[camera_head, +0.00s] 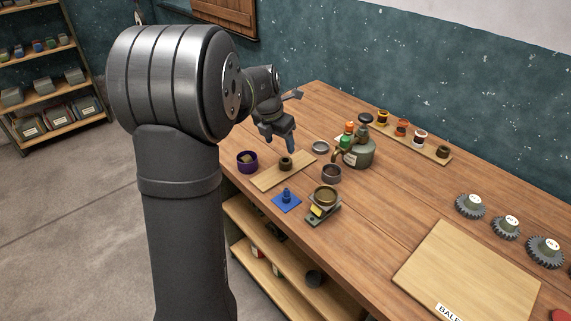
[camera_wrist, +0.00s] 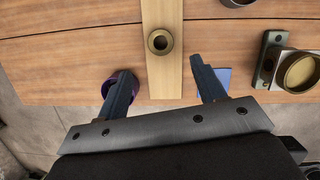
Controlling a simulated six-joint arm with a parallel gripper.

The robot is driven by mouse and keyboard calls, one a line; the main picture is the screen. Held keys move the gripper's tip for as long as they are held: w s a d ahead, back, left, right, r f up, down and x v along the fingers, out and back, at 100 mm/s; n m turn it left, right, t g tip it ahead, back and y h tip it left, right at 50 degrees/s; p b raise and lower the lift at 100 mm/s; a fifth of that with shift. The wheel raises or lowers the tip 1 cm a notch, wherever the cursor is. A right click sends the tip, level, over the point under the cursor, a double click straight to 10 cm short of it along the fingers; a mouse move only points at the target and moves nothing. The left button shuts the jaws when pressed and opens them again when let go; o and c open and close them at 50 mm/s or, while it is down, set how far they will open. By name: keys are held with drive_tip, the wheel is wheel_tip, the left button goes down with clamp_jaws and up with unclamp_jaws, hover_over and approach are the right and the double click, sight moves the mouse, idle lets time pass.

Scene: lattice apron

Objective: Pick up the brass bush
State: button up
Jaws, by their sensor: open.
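The brass bush (camera_wrist: 151,42), a short dark-gold ring with a hole, stands on a narrow pale wooden board (camera_wrist: 163,82) in the wrist view. In the head view a small brass-brown ring (camera_head: 286,165) shows on the same board (camera_head: 268,181). My gripper (camera_wrist: 161,70) is open and empty, its two fingers spread wide. In the wrist view the bush lies beyond the fingertips, roughly midway between them. In the head view my gripper (camera_head: 280,143) is above the table, close to the bush and behind it.
A purple cup (camera_head: 247,168) stands left of the board. A blue pad (camera_head: 280,204) and a scale with a brass pan (camera_head: 325,198) are in front. A green canister (camera_head: 360,154) stands right. Another board (camera_head: 430,150) with spools and a similar ring is at the back.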

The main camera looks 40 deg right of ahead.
sight(285, 159)
drive_tip(key=x, duration=0.9)
drive_tip(key=shift+s+d, duration=0.1)
drive_tip(key=shift+c, duration=0.4)
drive_tip(key=c, duration=1.1)
